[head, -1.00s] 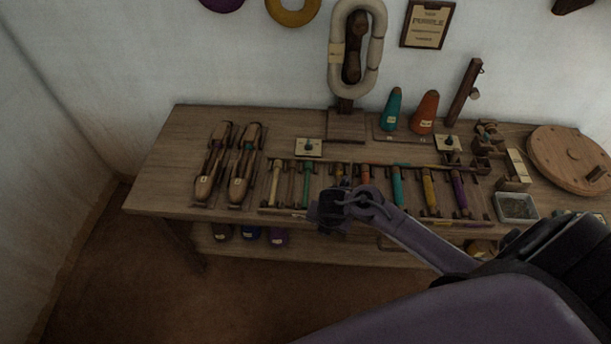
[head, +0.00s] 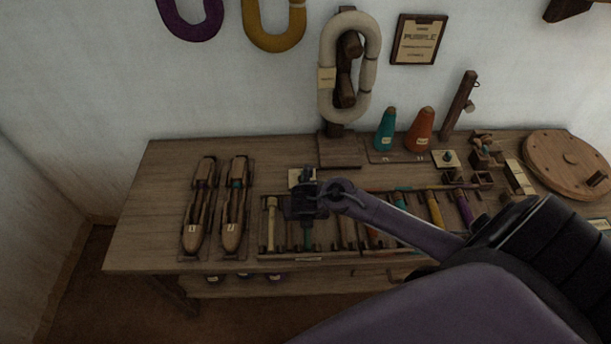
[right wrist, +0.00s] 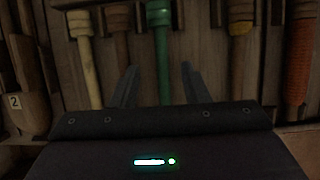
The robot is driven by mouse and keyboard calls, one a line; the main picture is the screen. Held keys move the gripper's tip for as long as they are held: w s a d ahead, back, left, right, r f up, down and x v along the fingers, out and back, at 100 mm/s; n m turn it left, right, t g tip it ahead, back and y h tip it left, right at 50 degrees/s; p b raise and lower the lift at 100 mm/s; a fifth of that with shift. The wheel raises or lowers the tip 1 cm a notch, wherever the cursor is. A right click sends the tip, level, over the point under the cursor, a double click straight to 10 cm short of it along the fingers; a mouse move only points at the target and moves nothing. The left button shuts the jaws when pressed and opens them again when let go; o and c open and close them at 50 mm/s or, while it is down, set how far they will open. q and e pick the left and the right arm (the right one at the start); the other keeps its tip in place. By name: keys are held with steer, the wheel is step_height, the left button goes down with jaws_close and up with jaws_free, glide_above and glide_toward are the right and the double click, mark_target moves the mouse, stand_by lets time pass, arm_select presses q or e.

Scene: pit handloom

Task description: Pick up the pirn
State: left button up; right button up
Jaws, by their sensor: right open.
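Several pirns lie side by side in a wooden rack (head: 290,257) at the front of the bench. They include a cream pirn (head: 271,225), a green pirn (head: 307,238), a yellow pirn (head: 434,208) and a purple pirn (head: 464,208). My right gripper (head: 306,214) is above the rack and partly hides the green pirn. In the right wrist view, my open fingers (right wrist: 159,84) stand on either side of the green pirn (right wrist: 162,50), with nothing held. The cream pirn (right wrist: 86,60) is to the left, an orange pirn (right wrist: 299,60) to the right. My left gripper is out of view.
Two wooden shuttles (head: 235,212) lie left of the rack. Teal (head: 385,132) and orange (head: 421,133) cones stand behind it, near a white yarn hank (head: 326,75) on a post. A round wooden disc (head: 567,163) is at the right. The bench's left end is bare.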

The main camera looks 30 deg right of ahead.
steer(key=x, duration=0.3)
steer(key=shift+d, duration=0.1)
steer(key=shift+w+d+f, duration=0.1)
steer(key=shift+f, duration=0.2)
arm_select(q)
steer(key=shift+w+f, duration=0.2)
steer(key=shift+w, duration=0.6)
arm_select(e)
jaws_close()
